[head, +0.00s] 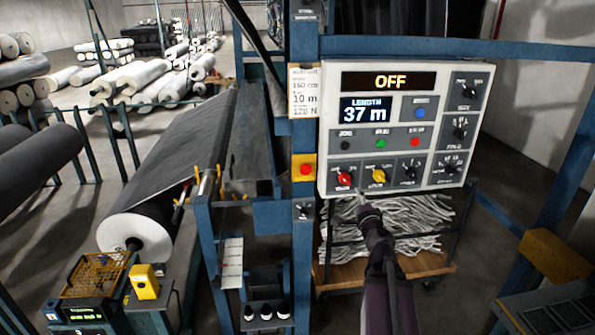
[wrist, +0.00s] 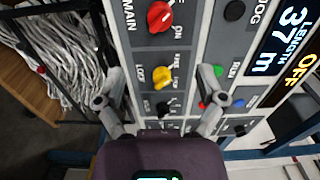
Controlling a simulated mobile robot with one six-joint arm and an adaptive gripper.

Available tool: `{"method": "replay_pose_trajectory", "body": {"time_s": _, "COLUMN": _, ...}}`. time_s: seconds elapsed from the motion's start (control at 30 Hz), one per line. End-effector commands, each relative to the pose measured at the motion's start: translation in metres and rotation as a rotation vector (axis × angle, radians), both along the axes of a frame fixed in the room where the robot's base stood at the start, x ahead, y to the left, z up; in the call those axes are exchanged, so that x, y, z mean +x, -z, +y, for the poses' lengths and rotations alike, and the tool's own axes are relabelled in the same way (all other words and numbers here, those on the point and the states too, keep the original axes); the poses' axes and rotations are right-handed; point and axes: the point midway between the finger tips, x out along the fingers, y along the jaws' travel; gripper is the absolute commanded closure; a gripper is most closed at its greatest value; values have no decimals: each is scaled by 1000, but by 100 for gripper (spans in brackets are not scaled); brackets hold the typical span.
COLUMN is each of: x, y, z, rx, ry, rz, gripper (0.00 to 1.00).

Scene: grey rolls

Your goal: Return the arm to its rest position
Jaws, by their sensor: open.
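My gripper (head: 364,203) is at the lower edge of the grey control panel (head: 330,128) in the head view, with my arm reaching up from below. In the wrist view my gripper (wrist: 162,78) is open, its two fingers spread and nothing held between them. The yellow knob (wrist: 162,77) shows between the fingers, and the red knob (wrist: 160,16) is above it. Whether a fingertip touches the panel cannot be told. The panel's upper display (head: 390,82) reads OFF, and the length display (head: 365,109) reads 37 m.
Blue frame posts (head: 303,150) stand left of the panel. A cart with pale strands (head: 425,215) is below it. A dark fabric roll (head: 165,190) lies in the machine at left. A yellow box (head: 548,250) is at lower right. Some floor behind is open.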

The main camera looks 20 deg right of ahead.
Motion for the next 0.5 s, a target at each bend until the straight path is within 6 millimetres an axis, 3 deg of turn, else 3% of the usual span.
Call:
{"method": "replay_pose_trajectory", "body": {"time_s": 0.27, "x": 4, "y": 2, "z": 12, "rx": -24, "ry": -36, "rz": 15, "gripper": 11}}
{"method": "replay_pose_trajectory", "body": {"time_s": 0.37, "x": 10, "y": 5, "z": 31, "rx": -67, "ry": -96, "rz": 42, "gripper": 11}}
{"method": "replay_pose_trajectory", "body": {"time_s": 0.5, "x": 21, "y": 17, "z": 74, "rx": -166, "ry": -234, "rz": 111, "gripper": 11}}
